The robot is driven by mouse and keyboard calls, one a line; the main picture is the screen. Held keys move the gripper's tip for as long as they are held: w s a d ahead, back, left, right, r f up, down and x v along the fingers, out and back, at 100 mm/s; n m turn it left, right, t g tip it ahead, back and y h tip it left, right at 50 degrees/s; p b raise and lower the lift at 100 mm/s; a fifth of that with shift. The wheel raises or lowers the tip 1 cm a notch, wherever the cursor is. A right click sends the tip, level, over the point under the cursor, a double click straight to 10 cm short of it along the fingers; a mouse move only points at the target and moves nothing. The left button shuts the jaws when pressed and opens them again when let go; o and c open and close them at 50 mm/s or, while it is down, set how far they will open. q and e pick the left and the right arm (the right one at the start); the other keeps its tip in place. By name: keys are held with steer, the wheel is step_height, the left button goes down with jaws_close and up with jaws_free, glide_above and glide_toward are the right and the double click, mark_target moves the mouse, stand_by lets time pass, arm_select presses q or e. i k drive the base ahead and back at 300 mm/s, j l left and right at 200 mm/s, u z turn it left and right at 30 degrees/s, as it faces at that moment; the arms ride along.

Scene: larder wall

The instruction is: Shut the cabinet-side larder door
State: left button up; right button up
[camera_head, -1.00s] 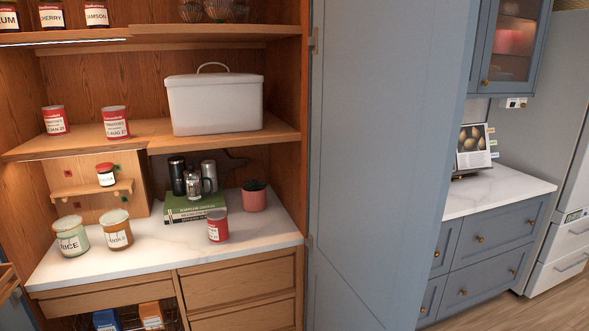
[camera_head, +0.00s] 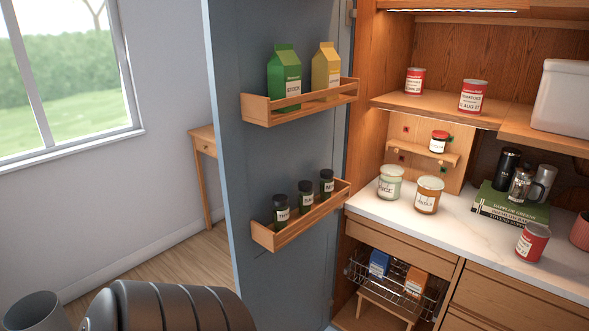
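The larder (camera_head: 400,222) is open at the right of the head view, with wooden shelves and a white marble worktop. A blue larder door (camera_head: 232,150) stands open on its left, on the window side, with two wooden racks on its inner face. The other door, beside the blue kitchen cabinets in the earlier frame, is out of view now. A dark ribbed part of my arm shows at the bottom left, in front of the open door. Neither gripper is in view.
The upper door rack (camera_head: 258,112) holds a green and a yellow carton; the lower rack (camera_head: 290,232) holds several dark jars. Jars, tins and books stand on the worktop (camera_head: 478,236). A wire basket (camera_head: 403,285) sits below. A small wooden table (camera_head: 205,150) stands behind the door.

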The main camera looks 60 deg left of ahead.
mark_target(285, 279)
steer(key=k+j, duration=0.1)
steer(key=j, duration=0.35)
steer(key=k+j, duration=0.15)
steer(key=j, duration=0.3)
steer(key=k+j, duration=0.1)
steer(key=j, duration=0.35)
steer(key=k+j, duration=0.1)
steer(key=j, duration=0.35)
steer(key=k+j+u, duration=0.1)
steer(key=j, duration=0.8)
steer(key=i+j, duration=0.15)
steer(key=j, duration=0.75)
steer(key=i+u, duration=0.05)
